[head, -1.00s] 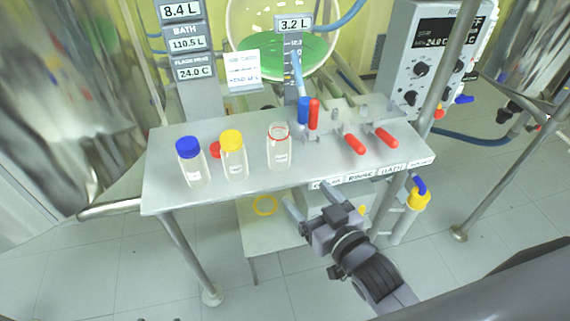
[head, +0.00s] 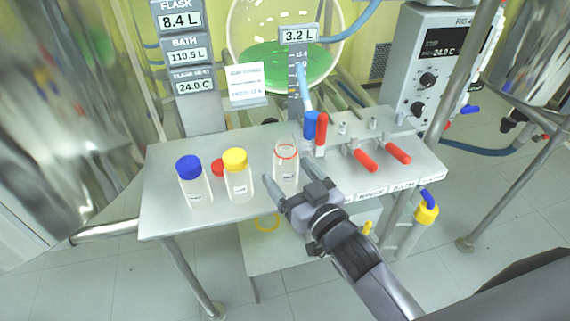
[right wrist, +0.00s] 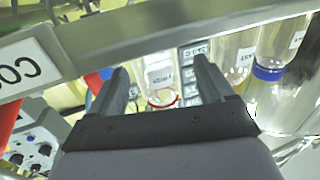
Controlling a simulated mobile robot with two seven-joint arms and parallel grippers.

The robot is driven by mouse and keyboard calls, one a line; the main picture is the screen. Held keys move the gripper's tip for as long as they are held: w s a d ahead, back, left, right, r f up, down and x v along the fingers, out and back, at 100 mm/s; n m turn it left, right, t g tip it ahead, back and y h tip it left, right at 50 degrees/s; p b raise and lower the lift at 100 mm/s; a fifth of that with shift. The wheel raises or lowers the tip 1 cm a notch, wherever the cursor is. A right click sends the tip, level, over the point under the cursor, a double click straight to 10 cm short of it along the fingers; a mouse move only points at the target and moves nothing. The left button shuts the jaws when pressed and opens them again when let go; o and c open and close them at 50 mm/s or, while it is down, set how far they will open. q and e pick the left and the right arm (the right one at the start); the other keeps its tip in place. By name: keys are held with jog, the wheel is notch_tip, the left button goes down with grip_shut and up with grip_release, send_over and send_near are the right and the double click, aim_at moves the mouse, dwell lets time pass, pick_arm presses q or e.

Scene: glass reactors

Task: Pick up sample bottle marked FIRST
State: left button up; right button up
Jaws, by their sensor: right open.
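Three clear sample bottles stand upright on the grey shelf (head: 160,222). One has a blue cap (head: 188,167), one a yellow cap (head: 235,159), and one is open with a red ring at its neck (head: 286,153). Their small labels are too blurred to tell which is marked FIRST. My right gripper (head: 284,180) is open and empty in front of the red-ringed bottle, near the shelf's front edge. In the right wrist view, that bottle (right wrist: 160,72) shows between the open fingers (right wrist: 158,68), apparently beyond them. My left gripper is out of view.
A red cap (head: 218,168) lies between the blue- and yellow-capped bottles. Red-handled valves (head: 366,161) and an upright blue-and-red pair (head: 321,130) stand to the right. A glass vessel with green liquid (head: 300,65) is behind. The shelf's left end is clear.

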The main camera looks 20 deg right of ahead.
aim_at(281, 161)
jog(key=shift+d+x, duration=0.2)
jog(key=shift+x, duration=2.2)
jog(key=shift+r, duration=0.1)
jog(key=c, duration=1.1)
